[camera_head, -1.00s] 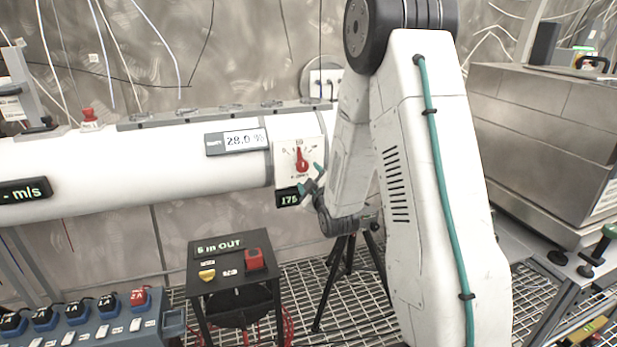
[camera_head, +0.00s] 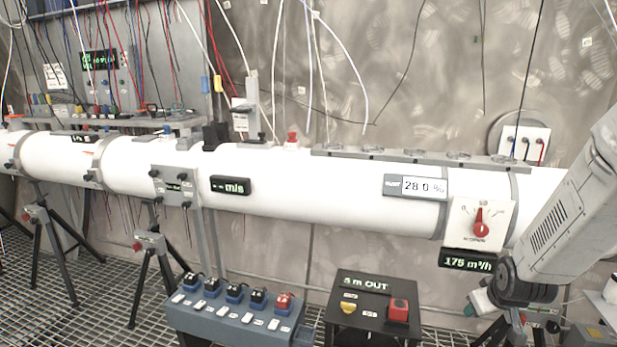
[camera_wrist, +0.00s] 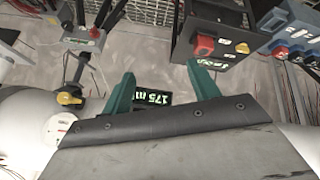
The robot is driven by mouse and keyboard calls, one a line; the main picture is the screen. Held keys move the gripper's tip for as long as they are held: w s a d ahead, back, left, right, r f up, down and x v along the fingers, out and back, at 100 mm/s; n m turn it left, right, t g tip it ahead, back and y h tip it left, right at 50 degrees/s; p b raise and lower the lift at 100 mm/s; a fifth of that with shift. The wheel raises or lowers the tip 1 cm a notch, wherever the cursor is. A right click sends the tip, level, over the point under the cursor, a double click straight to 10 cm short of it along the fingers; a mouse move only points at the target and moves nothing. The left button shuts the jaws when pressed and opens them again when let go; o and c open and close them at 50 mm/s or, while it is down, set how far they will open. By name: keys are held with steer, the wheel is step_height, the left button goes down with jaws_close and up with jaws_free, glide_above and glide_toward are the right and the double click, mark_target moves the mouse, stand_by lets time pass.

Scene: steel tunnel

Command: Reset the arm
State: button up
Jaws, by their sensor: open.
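My arm comes in from the right edge of the head view, and its end with my gripper (camera_head: 480,300) hangs at the lower right, below the dial panel. In the wrist view my gripper (camera_wrist: 162,88) shows two teal fingers spread apart with nothing between them. A black display reading 175 m³/h (camera_head: 467,261) is near the gripper in the head view; it also shows beyond the fingers in the wrist view (camera_wrist: 154,98). The dial with a red knob (camera_head: 480,225) sits just above that display on the white tunnel (camera_head: 330,190).
A black box marked 5 m OUT (camera_head: 362,285), with a yellow knob and a red switch, stands left of my gripper. A blue-grey box (camera_head: 240,318) with several plugs is further left. Tripods (camera_head: 160,265) stand on the grated floor at far left.

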steer(key=s+a+r+g, duration=0.1)
steer(key=s+a+r, duration=0.4)
steer(key=s+r, duration=0.2)
steer(key=s+a+r+m+g+y, duration=0.1)
steer(key=s+a+r, duration=0.4)
steer(key=s, duration=0.6)
steer(key=s+a+r+g+y, duration=0.1)
steer(key=s+a+r+g, duration=0.1)
steer(key=s+a+r, duration=0.3)
steer(key=s+r, duration=0.4)
steer(key=shift+s+g, duration=0.3)
steer(key=shift+g, duration=0.1)
stand_by(0.6)
